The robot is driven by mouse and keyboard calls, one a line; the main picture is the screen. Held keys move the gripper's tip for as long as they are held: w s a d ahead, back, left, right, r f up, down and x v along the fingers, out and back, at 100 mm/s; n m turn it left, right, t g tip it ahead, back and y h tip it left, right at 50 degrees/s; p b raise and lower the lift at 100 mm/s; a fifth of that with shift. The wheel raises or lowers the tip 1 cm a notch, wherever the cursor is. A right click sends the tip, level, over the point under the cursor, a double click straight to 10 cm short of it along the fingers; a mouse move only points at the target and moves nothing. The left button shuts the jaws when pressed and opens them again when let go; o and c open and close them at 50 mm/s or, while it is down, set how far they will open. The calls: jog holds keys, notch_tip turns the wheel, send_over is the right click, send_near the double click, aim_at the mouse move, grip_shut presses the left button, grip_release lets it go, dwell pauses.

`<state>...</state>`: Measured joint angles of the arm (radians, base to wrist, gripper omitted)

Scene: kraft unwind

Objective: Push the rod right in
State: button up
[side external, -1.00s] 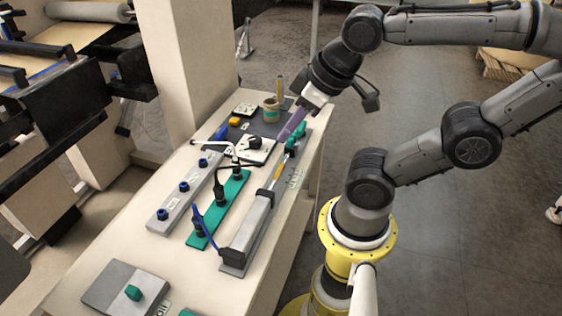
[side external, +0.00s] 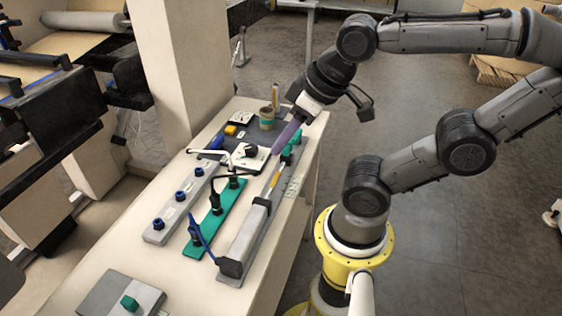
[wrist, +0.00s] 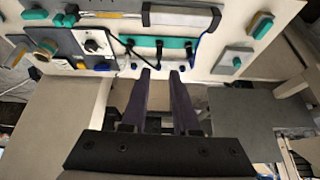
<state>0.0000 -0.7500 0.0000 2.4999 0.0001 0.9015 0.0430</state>
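The rod (side external: 276,179) is thin and pale with a yellow-orange section. It sticks out of the far end of a long grey cylinder housing (side external: 246,238) along the bench's right side. In the wrist view the rod (wrist: 112,15) shows at the top, left of the housing (wrist: 182,15). A green block stands at the rod's outer end. My gripper (side external: 274,153) has long purple fingers pointing down and left, near the rod's far end in the side view. In the wrist view the fingers (wrist: 160,72) are apart with nothing between them. Any contact with the rod cannot be told.
A green strip (side external: 231,199) with black fittings and a grey strip (side external: 157,233) with blue knobs lie left of the housing. A dark mat with a dial box (side external: 248,156) and cup (side external: 267,119) is at the back. A grey plate with a green knob (side external: 130,303) is in front.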

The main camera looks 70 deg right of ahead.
jog(key=shift+o, duration=1.2)
jog(key=shift+w+r+m, duration=0.1)
jog(key=shift+r+m, duration=0.2)
jog(key=shift+m, duration=0.2)
jog(key=shift+o, duration=0.5)
jog(key=w+m, duration=0.1)
jog(key=w+d+r+m, duration=0.1)
jog(key=m, duration=0.1)
jog(key=w+d+r+m, duration=0.1)
jog(key=w, duration=0.1)
jog(key=shift+d+m+g+h, duration=0.1)
jog(key=shift+m+g+h, duration=0.2)
jog(key=w+d+f+m+g, duration=0.2)
jog(key=w+d+m, duration=0.1)
jog(key=d+m, duration=0.3)
jog(key=w+d+f+m+g, duration=0.1)
jog(key=w+d+f+m, duration=0.15)
jog(key=d, duration=0.55)
jog(key=s+d+f+m+g, duration=0.2)
jog(key=s+d+f+m, duration=0.15)
jog(key=d+f, duration=0.35)
jog(key=f, duration=0.8)
jog(key=w+f, duration=0.1)
jog(key=f, duration=0.3)
jog(key=shift+d, duration=0.25)
grip_shut()
jog(key=shift+r, duration=0.1)
